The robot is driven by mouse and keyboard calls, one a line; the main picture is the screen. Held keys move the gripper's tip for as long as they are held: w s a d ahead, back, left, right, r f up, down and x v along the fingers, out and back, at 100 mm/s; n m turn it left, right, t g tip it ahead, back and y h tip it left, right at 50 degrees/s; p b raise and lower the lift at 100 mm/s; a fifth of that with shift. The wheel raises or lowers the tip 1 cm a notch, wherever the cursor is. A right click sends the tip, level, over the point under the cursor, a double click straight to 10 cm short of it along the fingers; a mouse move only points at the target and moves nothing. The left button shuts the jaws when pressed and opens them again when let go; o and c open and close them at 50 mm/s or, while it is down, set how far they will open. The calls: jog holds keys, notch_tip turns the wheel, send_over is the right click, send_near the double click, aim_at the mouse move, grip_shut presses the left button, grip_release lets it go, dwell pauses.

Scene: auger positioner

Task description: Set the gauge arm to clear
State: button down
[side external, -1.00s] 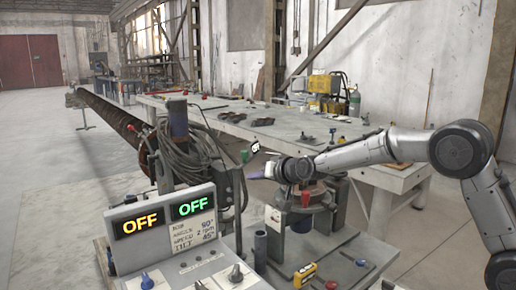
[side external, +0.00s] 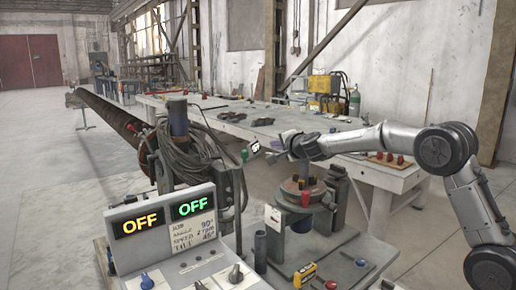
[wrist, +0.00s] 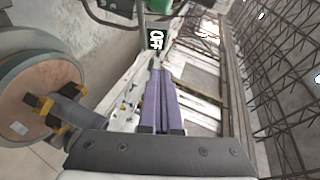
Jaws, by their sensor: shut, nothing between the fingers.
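I cannot tell for sure which part is the gauge arm. A small black tag reading OFF (side external: 254,146) stands by a green part (side external: 245,156) beside the positioner. In the wrist view the tag (wrist: 156,40) lies just beyond my fingertips, with the green part (wrist: 152,5) at the top edge. My gripper (wrist: 157,66) is shut, its purple fingers together and empty. In the side view its tip is small, above the round table (side external: 303,187) of the positioner and right of the tag. Contact with the tag cannot be told.
A control box with two OFF displays (side external: 140,224) and knobs stands front left. Cables (side external: 205,155) hang on the post behind it. A yellow tool (side external: 305,273) lies on the bench. A long workbench (side external: 235,122) runs behind. In the wrist view the round table (wrist: 28,100) is left.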

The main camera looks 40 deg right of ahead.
aim_at(253, 146)
jog(key=w+f, duration=0.1)
jog(key=w, duration=0.1)
jog(key=w+f, duration=0.1)
jog(key=w, duration=0.5)
jog(key=shift+w+a+f, duration=0.15)
jog(key=shift+w+f, duration=0.1)
jog(key=shift+f, duration=0.15)
jog(key=shift+w+r, duration=0.1)
jog(key=shift+w, duration=0.05)
